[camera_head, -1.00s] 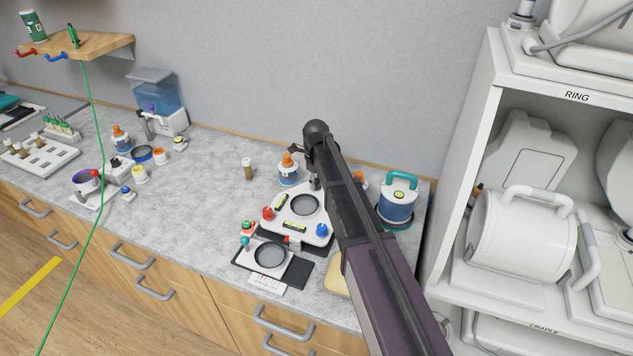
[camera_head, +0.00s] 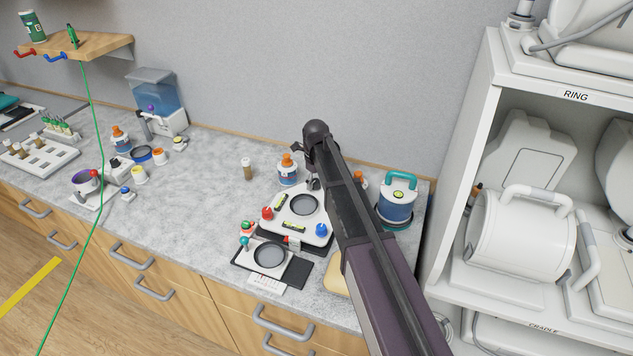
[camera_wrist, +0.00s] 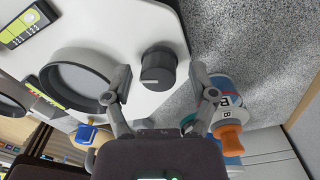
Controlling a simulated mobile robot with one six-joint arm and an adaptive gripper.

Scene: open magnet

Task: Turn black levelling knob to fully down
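The black levelling knob (camera_wrist: 158,70) shows in the wrist view as a dark ribbed cylinder with a pale line on its top, on a corner of the white levelling plate (camera_wrist: 165,22). My gripper (camera_wrist: 161,88) is open, with one finger at each side of the knob and a visible gap to both. In the head view the plate (camera_head: 282,218) lies on the bench, and my gripper is over its far corner, mostly hidden by my arm.
The plate also bears a red knob (camera_head: 267,213), a blue knob (camera_head: 321,230), spirit levels and a round dish (camera_head: 303,205). An orange-capped bottle (camera_head: 287,170) stands close behind it. A blue canister (camera_head: 397,207) is at right.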

